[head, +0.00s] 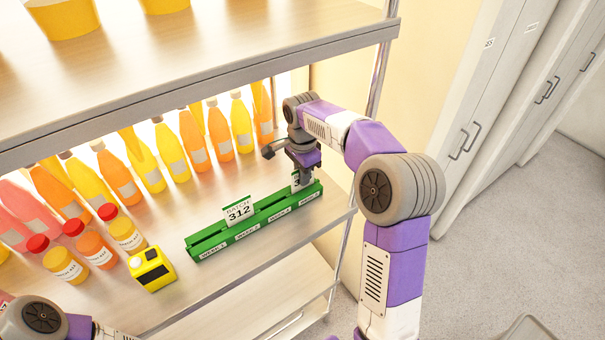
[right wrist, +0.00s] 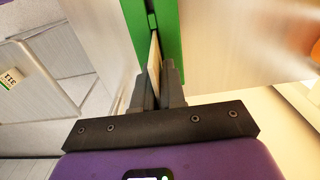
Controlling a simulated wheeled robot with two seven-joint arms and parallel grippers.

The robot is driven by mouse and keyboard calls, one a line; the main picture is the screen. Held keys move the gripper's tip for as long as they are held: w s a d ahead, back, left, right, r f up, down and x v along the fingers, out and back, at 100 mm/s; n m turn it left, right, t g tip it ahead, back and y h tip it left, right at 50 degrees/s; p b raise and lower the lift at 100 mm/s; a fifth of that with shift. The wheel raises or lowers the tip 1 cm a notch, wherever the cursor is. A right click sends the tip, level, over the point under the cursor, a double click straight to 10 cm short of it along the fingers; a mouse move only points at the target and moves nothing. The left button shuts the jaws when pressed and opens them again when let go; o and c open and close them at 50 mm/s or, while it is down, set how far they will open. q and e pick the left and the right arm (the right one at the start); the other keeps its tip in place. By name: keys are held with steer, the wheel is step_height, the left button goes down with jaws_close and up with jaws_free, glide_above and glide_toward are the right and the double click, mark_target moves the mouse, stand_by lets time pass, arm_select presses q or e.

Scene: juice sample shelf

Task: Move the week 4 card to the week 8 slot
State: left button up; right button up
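A long green rack (head: 212,239) with several labelled slots stands on the shelf; the small labels are hard to read. A white card marked "BATCH 312" (head: 239,212) stands upright near the second label from the left. A second card (head: 296,182) is at the rack's right end, above the last label, mostly hidden by my right gripper (head: 302,174). In the right wrist view my gripper (right wrist: 156,85) has its fingers close together on this thin card (right wrist: 155,52), seen edge-on over the green rack (right wrist: 168,28). I cannot tell whether it is fully seated. My left gripper is out of view.
An upper shelf (head: 200,70) overhangs; a metal post (head: 345,245) is at right.

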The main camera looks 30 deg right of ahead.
steer(key=o, duration=0.5)
steer(key=shift+c, duration=0.2)
step_height(320, 180, up, 8)
steer(key=shift+f, duration=0.2)
